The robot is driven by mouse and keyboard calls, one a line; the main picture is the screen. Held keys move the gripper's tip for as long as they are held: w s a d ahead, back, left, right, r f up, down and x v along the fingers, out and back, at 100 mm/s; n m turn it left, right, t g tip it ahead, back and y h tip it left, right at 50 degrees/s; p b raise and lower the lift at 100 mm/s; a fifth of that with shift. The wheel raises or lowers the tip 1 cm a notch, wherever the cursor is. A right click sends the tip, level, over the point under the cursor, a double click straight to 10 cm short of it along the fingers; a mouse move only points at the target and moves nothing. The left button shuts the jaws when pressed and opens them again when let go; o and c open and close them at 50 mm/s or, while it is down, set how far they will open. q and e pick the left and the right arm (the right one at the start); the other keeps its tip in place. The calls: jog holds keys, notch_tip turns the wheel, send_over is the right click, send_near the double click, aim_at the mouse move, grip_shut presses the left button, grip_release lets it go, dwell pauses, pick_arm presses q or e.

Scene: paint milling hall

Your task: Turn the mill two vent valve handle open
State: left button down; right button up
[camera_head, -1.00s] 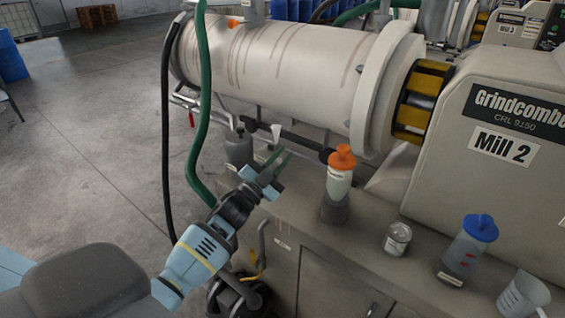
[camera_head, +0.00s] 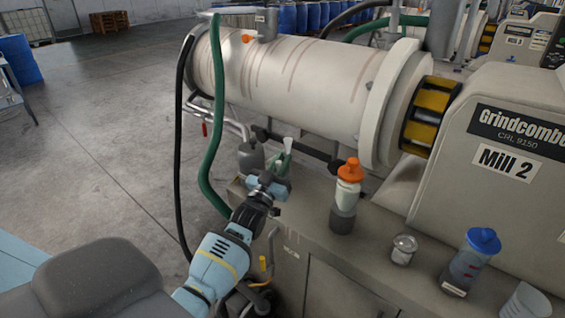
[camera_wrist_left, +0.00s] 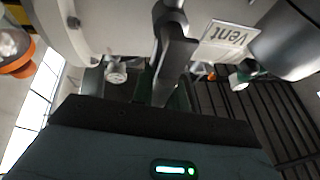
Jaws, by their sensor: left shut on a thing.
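Mill two is the big pale machine marked "Mill 2" (camera_head: 507,163), with a long white drum (camera_head: 300,75). In the left wrist view a dark vent valve handle (camera_wrist_left: 174,55) runs down between my fingers, beside a white "Vent" label (camera_wrist_left: 230,38). My left gripper (camera_wrist_left: 163,88) is shut on this handle. In the head view the left gripper (camera_head: 283,165) is below the drum, at the bench's far left corner; the handle is hard to make out there. My right gripper is not in view.
On the bench (camera_head: 385,285) stand an orange-capped bottle (camera_head: 347,195), a small jar (camera_head: 403,249), a blue-lidded container (camera_head: 470,262) and a clear beaker (camera_head: 527,303). A green hose (camera_head: 216,130) hangs near my arm.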

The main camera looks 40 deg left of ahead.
aim_at(277, 170)
pick_arm(q)
jog(key=shift+a, duration=0.1)
dwell(0.3)
jog(key=c, duration=1.4)
grip_release()
jog(key=shift+v, duration=3.95)
